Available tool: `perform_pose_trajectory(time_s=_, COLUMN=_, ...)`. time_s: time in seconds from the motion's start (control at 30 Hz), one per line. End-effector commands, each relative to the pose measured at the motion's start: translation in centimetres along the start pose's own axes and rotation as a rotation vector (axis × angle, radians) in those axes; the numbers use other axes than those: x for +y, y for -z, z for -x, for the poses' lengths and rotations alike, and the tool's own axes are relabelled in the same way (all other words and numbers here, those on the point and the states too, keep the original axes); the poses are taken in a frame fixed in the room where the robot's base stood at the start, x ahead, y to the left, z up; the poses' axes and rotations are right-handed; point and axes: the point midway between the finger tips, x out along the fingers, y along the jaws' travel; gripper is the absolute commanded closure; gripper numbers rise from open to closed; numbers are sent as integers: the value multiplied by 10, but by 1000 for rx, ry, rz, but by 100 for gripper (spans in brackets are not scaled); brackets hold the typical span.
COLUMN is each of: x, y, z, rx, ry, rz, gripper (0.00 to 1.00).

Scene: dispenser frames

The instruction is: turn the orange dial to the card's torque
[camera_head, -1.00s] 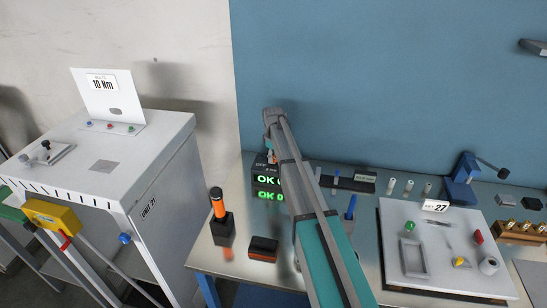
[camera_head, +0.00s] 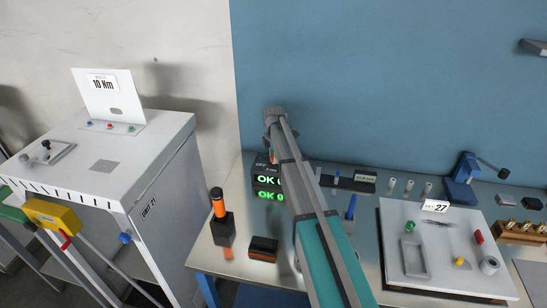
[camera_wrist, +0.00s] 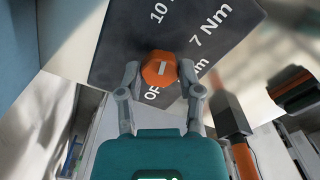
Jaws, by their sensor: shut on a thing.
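The white card (camera_head: 103,85) on the grey cabinet at the left reads 10 Nm. The orange dial (camera_wrist: 160,67) sits on a dark panel (camera_wrist: 115,40) in the wrist view. The panel carries white labels reading 7 Nm, OFF, a partly cut-off 10, and one mostly hidden label ending in m. A short white mark shows on the dial's face, running roughly up and down in the picture. I cannot tell which label it points at. My gripper (camera_wrist: 159,74) is shut on the dial, one finger on each side. In the head view my arm hides the dial.
A black box (camera_head: 263,169) with a green display reading OK stands behind my arm. An orange-handled tool (camera_head: 219,206) stands in a black holder, with a dark and orange block (camera_head: 263,249) nearby. A white tray (camera_head: 393,255) with parts lies at the right.

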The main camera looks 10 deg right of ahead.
Motion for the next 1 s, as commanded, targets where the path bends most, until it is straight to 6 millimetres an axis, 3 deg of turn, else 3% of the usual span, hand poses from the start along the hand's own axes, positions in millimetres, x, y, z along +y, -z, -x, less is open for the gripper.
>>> perform_pose_trajectory(time_s=0.33, x=-1, y=0, z=0, rx=0, ry=1, rz=181, gripper=100)
perform_pose_trajectory(time_s=0.87, x=0, y=0, z=0, rx=0, ry=1, rz=215, gripper=100)
perform_pose_trajectory(time_s=0.9, x=0, y=0, z=0, rx=0, ry=1, rz=215, gripper=48)
perform_pose_trajectory(time_s=1.0, x=0, y=0, z=0, rx=0, ry=1, rz=214, gripper=29)
